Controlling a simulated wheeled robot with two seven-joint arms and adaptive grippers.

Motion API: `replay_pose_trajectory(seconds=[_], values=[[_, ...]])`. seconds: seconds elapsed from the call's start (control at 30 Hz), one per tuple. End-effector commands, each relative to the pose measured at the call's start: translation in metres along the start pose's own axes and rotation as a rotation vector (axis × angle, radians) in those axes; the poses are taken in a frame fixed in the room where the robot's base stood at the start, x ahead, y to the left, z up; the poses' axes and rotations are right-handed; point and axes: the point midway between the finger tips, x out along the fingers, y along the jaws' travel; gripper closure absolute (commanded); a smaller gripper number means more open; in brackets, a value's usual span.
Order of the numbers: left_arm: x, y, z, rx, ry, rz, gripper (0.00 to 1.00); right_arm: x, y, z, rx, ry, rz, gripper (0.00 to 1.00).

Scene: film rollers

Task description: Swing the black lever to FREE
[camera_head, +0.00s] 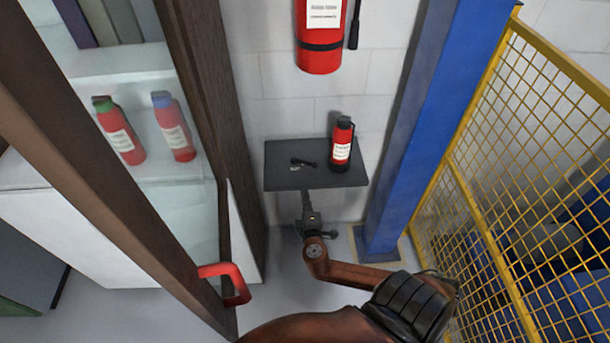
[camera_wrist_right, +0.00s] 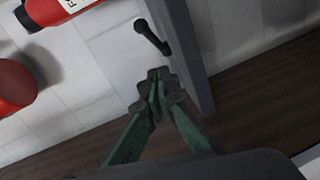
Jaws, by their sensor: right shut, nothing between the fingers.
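The black lever (camera_head: 303,162) lies across the left part of a dark grey shelf on the wall in the head view. A small pale mark is beside its left end, too small to read. The lever also shows in the right wrist view (camera_wrist_right: 152,38), next to the grey shelf. My right gripper (camera_head: 306,193) is at the shelf's front edge, below the lever in the picture. In the right wrist view its green fingers (camera_wrist_right: 157,78) are shut and empty. Their tips point toward the lever, with a visible gap. My left gripper is not in view.
A small red extinguisher (camera_head: 341,146) stands on the shelf (camera_head: 318,180), right of the lever. A large extinguisher (camera_head: 320,50) hangs above. A dark-framed cabinet with a red handle (camera_head: 238,285) is left; a blue post (camera_head: 405,120) and yellow mesh fence (camera_head: 470,200) are right.

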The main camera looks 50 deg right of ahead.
Motion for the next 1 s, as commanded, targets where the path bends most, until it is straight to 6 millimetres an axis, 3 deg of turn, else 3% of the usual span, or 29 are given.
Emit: replay_pose_trajectory(seconds=[0.13, 0.27, 0.67, 0.8, 1.0], values=[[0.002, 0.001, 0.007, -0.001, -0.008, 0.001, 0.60, 0.004, 0.011, -0.005, 0.002, 0.008, 0.027, 1.00], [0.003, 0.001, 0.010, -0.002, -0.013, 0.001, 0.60, 0.022, 0.012, -0.005, 0.002, 0.008, 0.027, 1.00], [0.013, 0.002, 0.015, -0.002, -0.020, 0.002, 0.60, 0.103, 0.012, -0.004, 0.000, 0.006, 0.024, 1.00], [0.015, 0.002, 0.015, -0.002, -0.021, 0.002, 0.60, 0.115, 0.011, 0.013, 0.000, 0.007, 0.022, 1.00], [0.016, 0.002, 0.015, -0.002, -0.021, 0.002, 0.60, 0.125, 0.012, 0.022, 0.004, 0.008, 0.021, 1.00]])
